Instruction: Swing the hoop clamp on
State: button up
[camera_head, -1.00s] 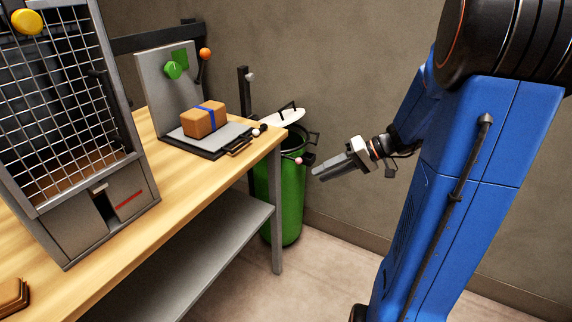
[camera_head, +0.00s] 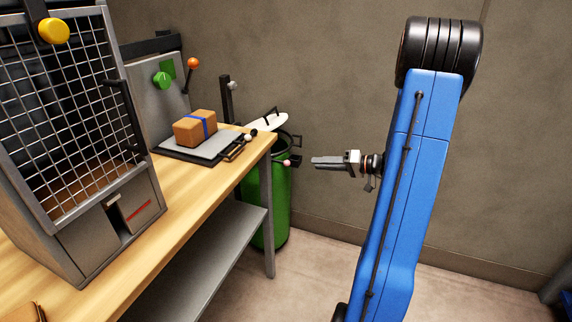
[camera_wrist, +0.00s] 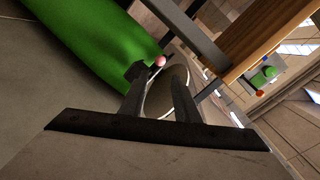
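A green drum (camera_head: 268,205) stands beyond the bench's end, its mouth open at the top. A pale round lid (camera_head: 266,122) with a dark handle sits tilted behind its rim. A dark clamp piece with a pink ball (camera_head: 287,163) sticks out from the rim toward my gripper (camera_head: 314,162). My gripper points left at about the ball's height, a short gap away in the head view. In the wrist view my gripper (camera_wrist: 158,82) has its two fingers apart, with nothing clearly held between them. The pink ball (camera_wrist: 160,61) shows near the fingertips, beside the green drum (camera_wrist: 90,45). Most of the hoop is hidden.
A wooden bench (camera_head: 190,190) with a grey lower shelf runs along the left. It holds a mesh-fronted cabinet (camera_head: 70,125) and a plate with a brown strapped ream (camera_head: 195,128). The floor right of the drum is clear.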

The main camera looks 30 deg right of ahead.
aim_at(287, 163)
jog(key=x, duration=1.4)
jog(key=shift+w+a, duration=0.1)
jog(key=shift+c, duration=0.6)
grip_shut()
